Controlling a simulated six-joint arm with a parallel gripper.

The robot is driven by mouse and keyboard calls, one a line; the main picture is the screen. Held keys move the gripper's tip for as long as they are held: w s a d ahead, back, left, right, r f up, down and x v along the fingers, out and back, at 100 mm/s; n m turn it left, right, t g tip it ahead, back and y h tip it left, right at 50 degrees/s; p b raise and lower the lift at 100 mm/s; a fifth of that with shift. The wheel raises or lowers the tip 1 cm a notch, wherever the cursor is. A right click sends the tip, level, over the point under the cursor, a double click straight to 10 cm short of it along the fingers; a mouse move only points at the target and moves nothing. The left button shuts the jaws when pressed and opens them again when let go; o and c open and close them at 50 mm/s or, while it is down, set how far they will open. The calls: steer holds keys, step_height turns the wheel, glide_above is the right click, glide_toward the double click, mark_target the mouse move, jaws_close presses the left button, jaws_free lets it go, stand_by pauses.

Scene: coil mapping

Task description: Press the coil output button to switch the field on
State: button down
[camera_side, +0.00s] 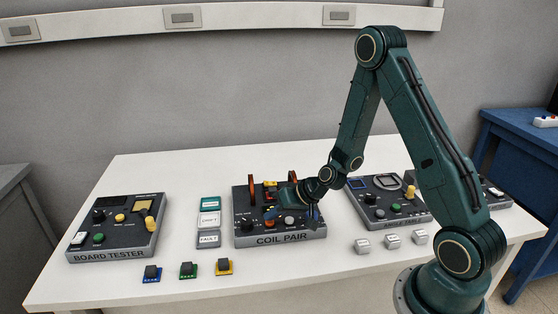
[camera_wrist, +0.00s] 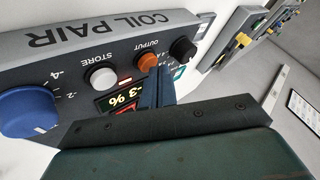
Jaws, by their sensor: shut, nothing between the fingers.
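The coil pair unit (camera_side: 240,238) stands in the middle of the table. Its orange round output button (camera_wrist: 147,61) shows in the wrist view, between the white store button (camera_wrist: 102,77) and a black knob (camera_wrist: 182,48). My gripper (camera_side: 270,213) is shut and empty, low over the unit's front panel. In the wrist view its fingertips (camera_wrist: 160,76) are right beside the output button and hide part of the panel there. I cannot tell whether they touch the button.
A large blue knob (camera_wrist: 28,112) is on the same panel. Another dark unit (camera_side: 400,219) stands right. Small blocks (camera_side: 392,241) line the table's front.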

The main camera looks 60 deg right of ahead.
mark_target(274, 222)
steer(key=shift+r, duration=0.15)
steer(key=shift+r, duration=2.9)
steer(key=s+a+r+n+g+h, duration=0.15)
steer(key=s+a+r+n, duration=0.3)
steer(key=s+r, duration=0.65)
steer(key=s+r+g+h, duration=0.1)
steer(key=s+r, duration=0.7)
steer(key=s, duration=0.6)
steer(key=shift+s+a+r+h, duration=0.15)
steer(key=shift+a+r+h, duration=0.2)
steer(key=shift+a+r, duration=0.05)
